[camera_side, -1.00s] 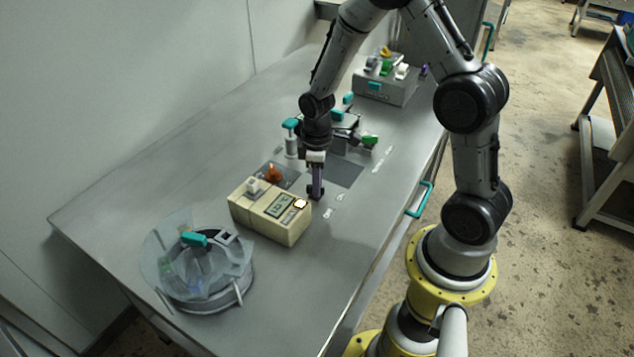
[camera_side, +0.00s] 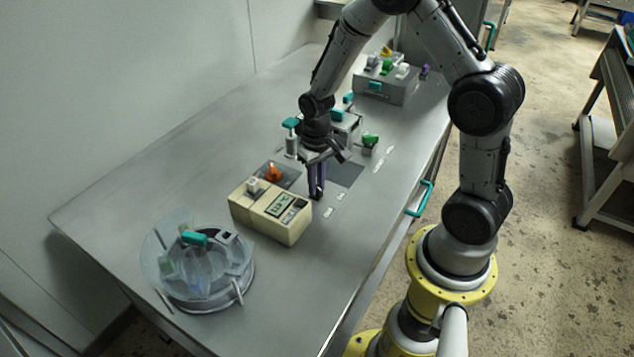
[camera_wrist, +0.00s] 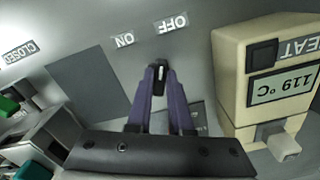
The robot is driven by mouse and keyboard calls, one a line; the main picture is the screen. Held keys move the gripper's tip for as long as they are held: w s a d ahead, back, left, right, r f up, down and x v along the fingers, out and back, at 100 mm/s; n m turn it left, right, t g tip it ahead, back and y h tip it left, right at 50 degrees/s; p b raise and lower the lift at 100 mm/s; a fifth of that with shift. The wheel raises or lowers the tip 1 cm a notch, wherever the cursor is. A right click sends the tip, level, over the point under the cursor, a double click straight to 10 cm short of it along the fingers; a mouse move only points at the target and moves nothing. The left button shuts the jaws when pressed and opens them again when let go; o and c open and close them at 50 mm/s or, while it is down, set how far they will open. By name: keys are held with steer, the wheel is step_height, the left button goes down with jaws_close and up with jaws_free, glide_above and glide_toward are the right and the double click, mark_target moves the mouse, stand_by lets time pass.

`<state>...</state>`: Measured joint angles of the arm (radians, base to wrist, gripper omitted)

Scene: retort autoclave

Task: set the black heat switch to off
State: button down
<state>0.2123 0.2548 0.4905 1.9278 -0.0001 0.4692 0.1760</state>
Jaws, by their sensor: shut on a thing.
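The cream heat box (camera_side: 270,215) stands just left of my gripper in the side view. It also shows at the right of the wrist view (camera_wrist: 237,85), with its display (camera_wrist: 284,86) reading 119 °C. Its square HEAT lamp (camera_wrist: 262,55) is dark.
A clear-lidded round vessel (camera_side: 200,265) stands at the front left. An orange knob (camera_side: 274,172) is behind the cream box. A grey box with coloured levers (camera_side: 385,85) is at the back. A green-handled piece (camera_side: 370,141) stands behind my gripper.

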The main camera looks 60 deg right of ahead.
steer(key=shift+r+m, duration=0.1)
steer(key=shift+m, duration=0.6)
steer(key=c, duration=0.8)
jaws_free()
step_height(320, 180, up, 14)
steer(key=shift+f, duration=0.1)
